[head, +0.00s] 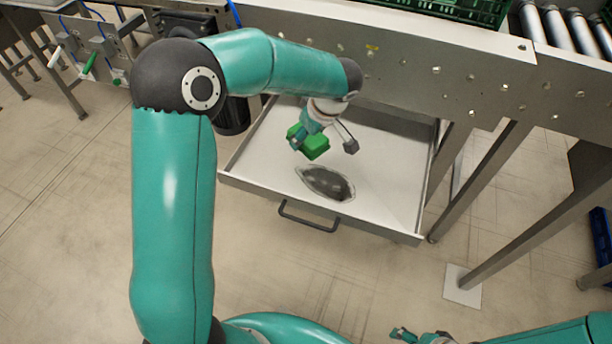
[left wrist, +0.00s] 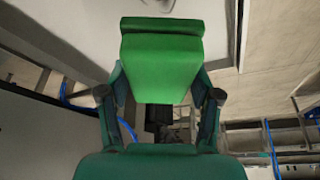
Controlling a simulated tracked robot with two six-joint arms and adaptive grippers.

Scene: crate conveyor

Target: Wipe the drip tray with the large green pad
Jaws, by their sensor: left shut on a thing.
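The drip tray (head: 385,185) is a pale, shallow drawer with a dark front handle, pulled out under the conveyor. A dark, wet-looking stain (head: 328,183) lies on its floor, left of the middle. My left gripper (head: 320,143) is over the tray, just behind the stain, shut on the large green pad (head: 313,147). In the left wrist view the pad (left wrist: 160,65) sits between the two fingers. I cannot tell whether the pad touches the tray. My right gripper (head: 420,337) is at the bottom edge, partly cut off, away from the tray; its opening is unclear.
The conveyor frame (head: 440,60) stands above and behind the tray, with rollers (head: 555,25) and a green crate (head: 470,8) on top. Its legs (head: 475,175) stand right of the tray. A blue crate (head: 601,240) is at the right edge. The floor before the tray is clear.

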